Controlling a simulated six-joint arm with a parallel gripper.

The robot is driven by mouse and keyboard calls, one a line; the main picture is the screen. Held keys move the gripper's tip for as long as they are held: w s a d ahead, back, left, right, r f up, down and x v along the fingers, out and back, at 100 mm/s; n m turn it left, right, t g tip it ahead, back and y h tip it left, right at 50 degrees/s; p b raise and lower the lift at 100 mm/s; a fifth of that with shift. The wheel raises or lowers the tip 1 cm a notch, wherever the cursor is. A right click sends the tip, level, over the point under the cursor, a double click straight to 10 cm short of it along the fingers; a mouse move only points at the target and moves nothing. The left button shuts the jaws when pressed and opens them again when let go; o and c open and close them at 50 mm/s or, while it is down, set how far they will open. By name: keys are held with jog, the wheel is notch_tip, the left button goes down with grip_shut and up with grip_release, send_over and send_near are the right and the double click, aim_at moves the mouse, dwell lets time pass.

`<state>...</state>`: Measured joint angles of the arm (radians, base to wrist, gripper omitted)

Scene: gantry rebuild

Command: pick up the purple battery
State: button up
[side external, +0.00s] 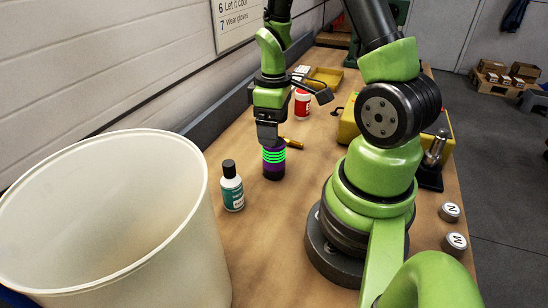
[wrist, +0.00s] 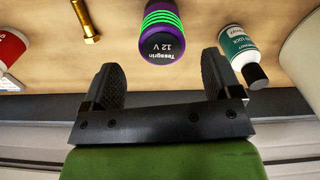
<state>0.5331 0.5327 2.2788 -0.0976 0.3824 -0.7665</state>
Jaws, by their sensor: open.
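The purple battery (side external: 273,160) stands upright on the brown workbench, with bright green stripes and a dark lower end. In the wrist view, the battery (wrist: 162,38) shows a dark face marked "Tessgrin 12 V". My gripper (side external: 268,140) points down at the battery's upper end in the side external view. In the wrist view my gripper (wrist: 158,76) is open, its dark fingers wide apart and nothing between them. The battery lies just beyond the fingertips there, roughly centred on the gap. Its upper end is partly hidden by my gripper in the side external view.
A white bottle with a teal label (side external: 232,190) stands left of the battery, near a large white bin (side external: 190,250). A brass bolt (side external: 293,143) lies behind the battery. A red-and-white container (side external: 303,105) and yellow tray (side external: 326,77) sit farther back.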

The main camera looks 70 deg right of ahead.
aim_at(274, 154)
jog(key=shift+s+a+f, duration=0.1)
jog(key=shift+s+f, duration=0.05)
jog(key=shift+f, duration=3.75)
jog(key=c, duration=1.2)
jog(key=shift+c, duration=0.2)
jog(key=shift+r, duration=0.15)
